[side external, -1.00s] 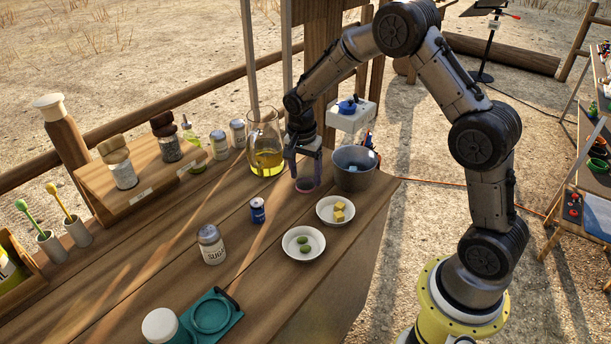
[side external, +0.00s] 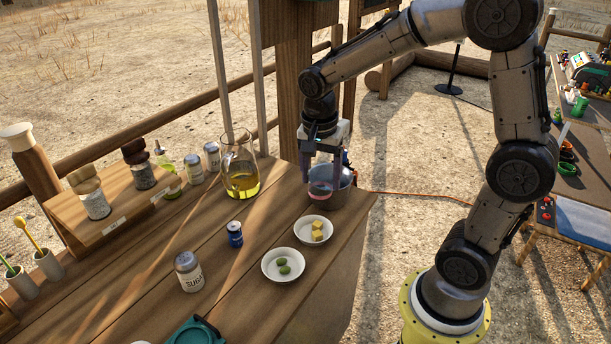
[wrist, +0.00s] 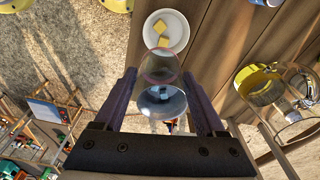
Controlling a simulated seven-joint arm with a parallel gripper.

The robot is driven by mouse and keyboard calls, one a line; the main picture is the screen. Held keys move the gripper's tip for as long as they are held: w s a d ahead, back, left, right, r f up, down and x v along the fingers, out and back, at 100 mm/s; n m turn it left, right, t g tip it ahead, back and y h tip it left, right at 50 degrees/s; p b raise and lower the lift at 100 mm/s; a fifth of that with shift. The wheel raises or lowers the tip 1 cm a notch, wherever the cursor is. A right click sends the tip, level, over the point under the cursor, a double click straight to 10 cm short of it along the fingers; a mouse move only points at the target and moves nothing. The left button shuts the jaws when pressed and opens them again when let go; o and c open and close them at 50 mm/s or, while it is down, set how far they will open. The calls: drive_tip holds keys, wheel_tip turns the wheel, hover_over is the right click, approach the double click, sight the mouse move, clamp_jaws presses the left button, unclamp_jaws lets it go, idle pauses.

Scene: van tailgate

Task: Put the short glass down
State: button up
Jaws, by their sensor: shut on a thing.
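The short glass (side external: 320,190) is clear with a pinkish tint, and my gripper (side external: 322,172) is shut around it. In the wrist view the glass (wrist: 160,66) sits between the fingertips of my gripper (wrist: 160,78). My fingers hide part of the glass.
A glass pitcher (side external: 240,178) of yellow liquid stands left of my gripper. Bare planks lie between pitcher and bowls.

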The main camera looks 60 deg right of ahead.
drive_tip(key=shift+s+a+r, duration=0.1)
drive_tip(key=shift+s+r, duration=0.1)
drive_tip(key=shift+s, duration=0.25)
drive_tip(key=shift+s+f, duration=0.15)
drive_tip(key=shift+s, duration=0.2)
drive_tip(key=s+a+n+t, duration=0.1)
drive_tip(key=s+a+n, duration=0.3)
drive_tip(key=a, duration=0.4)
drive_tip(key=s+a+n, duration=0.4)
drive_tip(key=a+n, duration=0.1)
drive_tip(key=a, duration=0.4)
drive_tip(key=shift+y, duration=0.3)
drive_tip(key=w+a+f, duration=0.2)
drive_tip(key=w+f, duration=0.1)
drive_tip(key=w, duration=0.1)
drive_tip(key=w+a+f, duration=0.2)
drive_tip(key=w+f, duration=0.1)
drive_tip(key=w, duration=0.1)
drive_tip(key=w+a+f, duration=0.2)
drive_tip(key=w+f, duration=0.1)
drive_tip(key=w, duration=0.1)
drive_tip(key=shift+f, duration=0.1)
drive_tip(key=shift+w+a+f, duration=0.1)
drive_tip(key=shift+w+f, duration=0.05)
drive_tip(key=shift+f, duration=1.45)
drive_tip(key=shift+f, duration=0.15)
drive_tip(key=o, duration=1.1)
